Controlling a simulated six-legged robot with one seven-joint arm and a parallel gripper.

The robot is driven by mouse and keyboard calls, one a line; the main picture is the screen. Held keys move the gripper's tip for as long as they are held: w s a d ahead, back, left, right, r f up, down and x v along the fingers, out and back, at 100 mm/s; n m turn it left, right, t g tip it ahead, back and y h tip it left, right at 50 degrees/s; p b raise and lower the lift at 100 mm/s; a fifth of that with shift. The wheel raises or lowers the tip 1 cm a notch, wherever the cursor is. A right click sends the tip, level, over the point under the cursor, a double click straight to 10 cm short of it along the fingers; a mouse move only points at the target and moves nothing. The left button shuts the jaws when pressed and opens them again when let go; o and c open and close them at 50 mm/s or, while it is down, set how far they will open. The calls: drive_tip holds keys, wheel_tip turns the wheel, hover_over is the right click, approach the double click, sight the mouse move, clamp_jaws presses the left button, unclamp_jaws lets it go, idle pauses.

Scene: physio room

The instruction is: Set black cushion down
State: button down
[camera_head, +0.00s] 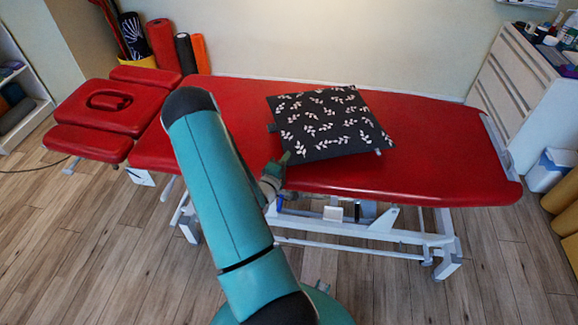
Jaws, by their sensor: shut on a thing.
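The black cushion (330,122) has a pale leaf pattern and is roughly square. It appears over the middle of the red treatment table (440,155). I cannot tell whether it rests on the red top or is held slightly above it. My gripper (284,160) is at the cushion's near left corner, shut on its edge. The fingertips are small and partly hidden by the cushion and my own arm. My teal arm covers part of the table's left half.
The red top is bare to the right of the cushion. Rolled mats (165,45) stand behind the table at the left. A white cabinet (520,90) with bottles on top stands at the right. A white box (550,170) is on the wooden floor.

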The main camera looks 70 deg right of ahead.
sight(289, 172)
drive_tip(key=shift+s+d+f, duration=0.15)
drive_tip(key=shift+f, duration=0.05)
drive_tip(key=shift+s+d+f, duration=0.1)
drive_tip(key=shift+f, duration=1.6)
drive_tip(key=c, duration=1.8)
unclamp_jaws()
drive_tip(key=shift+f, duration=0.1)
drive_tip(key=a, duration=0.8)
drive_tip(key=w+a, duration=0.1)
drive_tip(key=a, duration=0.3)
